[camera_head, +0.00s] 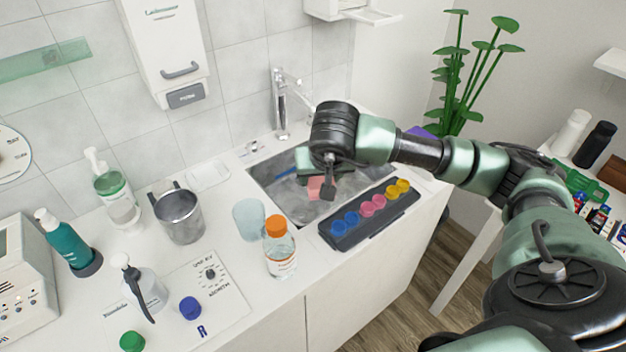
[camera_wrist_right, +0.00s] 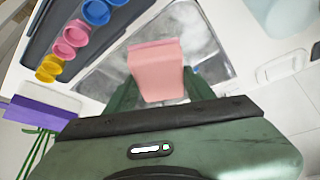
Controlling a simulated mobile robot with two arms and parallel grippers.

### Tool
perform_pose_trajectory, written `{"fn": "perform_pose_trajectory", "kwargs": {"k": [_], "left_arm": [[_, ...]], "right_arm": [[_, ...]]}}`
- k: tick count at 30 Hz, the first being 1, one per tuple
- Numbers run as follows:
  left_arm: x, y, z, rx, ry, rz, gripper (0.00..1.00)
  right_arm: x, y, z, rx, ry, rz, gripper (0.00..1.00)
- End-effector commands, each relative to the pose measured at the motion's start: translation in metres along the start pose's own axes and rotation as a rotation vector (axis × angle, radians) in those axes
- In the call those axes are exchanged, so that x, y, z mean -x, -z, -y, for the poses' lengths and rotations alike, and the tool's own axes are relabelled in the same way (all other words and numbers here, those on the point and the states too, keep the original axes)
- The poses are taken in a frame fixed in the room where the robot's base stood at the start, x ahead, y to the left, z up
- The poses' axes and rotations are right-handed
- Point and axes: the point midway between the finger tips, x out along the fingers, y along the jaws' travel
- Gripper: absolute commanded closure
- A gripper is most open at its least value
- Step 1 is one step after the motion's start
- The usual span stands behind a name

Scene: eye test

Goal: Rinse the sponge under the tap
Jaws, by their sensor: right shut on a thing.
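A pink sponge (camera_head: 320,188) is in my right gripper (camera_head: 322,174), over the metal sink (camera_head: 264,176). In the right wrist view the sponge (camera_wrist_right: 156,72) sits between the green fingers of this gripper (camera_wrist_right: 158,92), which is shut on it. The sink (camera_wrist_right: 105,78) lies behind the sponge there. The chrome tap (camera_head: 281,108) stands at the back of the sink, behind and to the left of the gripper. I see no clear water stream from it. My arm hides part of the sink. My left gripper is in neither view.
A dark tray (camera_head: 372,226) with several coloured cups stands along the sink's front edge. Left of the sink are a clear orange-capped bottle (camera_head: 281,254), a pale blue tumbler (camera_head: 249,217) and a metal cup (camera_head: 180,217). A plant (camera_head: 465,75) stands at the back right.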

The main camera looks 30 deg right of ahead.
Motion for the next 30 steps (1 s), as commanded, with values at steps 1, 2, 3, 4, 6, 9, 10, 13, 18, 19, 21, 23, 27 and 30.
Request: {"fn": "perform_pose_trajectory", "kwargs": {"k": [1,2,3,4,6,9,10,13,18,19,21,23,27,30], "left_arm": [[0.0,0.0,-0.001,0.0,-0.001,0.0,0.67],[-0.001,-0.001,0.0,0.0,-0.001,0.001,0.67],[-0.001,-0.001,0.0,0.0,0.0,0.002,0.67],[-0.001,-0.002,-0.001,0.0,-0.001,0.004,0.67],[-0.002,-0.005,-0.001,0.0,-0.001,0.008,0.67],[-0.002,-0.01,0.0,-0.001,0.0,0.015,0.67],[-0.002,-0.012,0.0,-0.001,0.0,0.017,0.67],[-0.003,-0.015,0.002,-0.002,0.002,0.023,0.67],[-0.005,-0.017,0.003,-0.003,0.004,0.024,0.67],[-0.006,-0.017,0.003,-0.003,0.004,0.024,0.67],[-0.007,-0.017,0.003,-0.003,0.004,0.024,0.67],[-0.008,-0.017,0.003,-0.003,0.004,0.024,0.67],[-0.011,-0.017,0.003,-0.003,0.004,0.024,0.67],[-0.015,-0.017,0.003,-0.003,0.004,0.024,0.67]], "right_arm": [[-0.003,0.004,0.0,-0.003,0.0,0.0,0.79],[-0.005,0.006,-0.001,-0.003,0.0,0.0,0.79],[-0.008,0.009,-0.001,-0.002,0.0,0.0,0.79],[-0.01,0.011,-0.001,-0.002,0.001,0.0,0.79],[-0.015,0.016,-0.001,-0.002,0.001,0.001,0.79],[-0.021,0.024,-0.002,-0.002,0.002,0.001,0.79],[-0.024,0.026,-0.002,-0.002,0.001,0.001,0.79],[-0.03,0.034,-0.003,-0.002,0.001,0.001,0.79],[-0.041,0.046,-0.004,-0.002,0.002,0.0,0.79],[-0.043,0.049,-0.005,-0.002,0.002,0.0,0.79],[-0.048,0.054,-0.005,-0.002,0.002,0.0,0.79],[-0.052,0.058,-0.006,-0.003,0.001,0.001,0.79],[-0.062,0.068,-0.007,-0.001,0.002,0.0,0.79],[-0.068,0.076,-0.008,-0.003,0.001,0.0,0.79]]}}
